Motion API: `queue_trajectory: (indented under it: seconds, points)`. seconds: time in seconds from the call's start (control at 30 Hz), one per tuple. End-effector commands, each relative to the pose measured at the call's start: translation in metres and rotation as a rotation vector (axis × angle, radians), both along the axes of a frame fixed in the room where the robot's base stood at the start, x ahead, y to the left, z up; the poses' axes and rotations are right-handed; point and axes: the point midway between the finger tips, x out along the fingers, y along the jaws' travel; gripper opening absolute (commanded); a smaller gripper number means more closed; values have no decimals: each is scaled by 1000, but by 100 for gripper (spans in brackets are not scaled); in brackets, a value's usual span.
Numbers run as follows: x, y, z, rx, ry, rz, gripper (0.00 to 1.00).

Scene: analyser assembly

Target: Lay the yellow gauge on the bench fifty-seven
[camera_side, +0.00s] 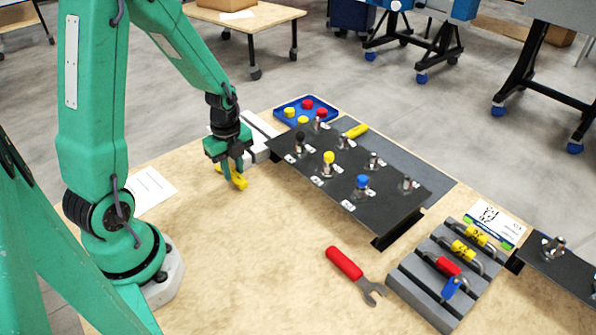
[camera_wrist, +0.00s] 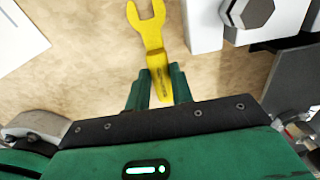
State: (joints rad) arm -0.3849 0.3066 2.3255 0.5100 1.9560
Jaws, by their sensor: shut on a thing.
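The yellow gauge (camera_wrist: 151,42) is a flat piece with an open fork at its far end. My gripper (camera_wrist: 160,90) is shut on its near end in the wrist view, with the fork pointing away from the jaws. In the side view the yellow gauge (camera_side: 239,181) hangs low at the tip of my gripper (camera_side: 232,170), over the wooden bench (camera_side: 240,235). I cannot tell whether it touches the bench top. The jaws hide part of the gauge.
A black panel (camera_side: 340,182) with several studs and coloured caps stands right of my gripper, near pale blocks (camera_side: 258,150). A blue tray (camera_side: 281,120), red-handled fork tool (camera_side: 345,263), grey rack (camera_side: 421,290) and white paper (camera_side: 150,190) surround a clear bench middle.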

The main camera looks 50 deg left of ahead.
Motion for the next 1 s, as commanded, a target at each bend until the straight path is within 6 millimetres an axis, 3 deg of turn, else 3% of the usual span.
queue_trajectory:
  seconds: [0.63,0.67,0.77,1.0]
  points:
    - [0,0,-8,0,0,0,0]
    - [0,0,-8,0,0,0,27]
    - [0,0,-8,0,0,0,46]
    - [0,0,-8,0,0,0,48]
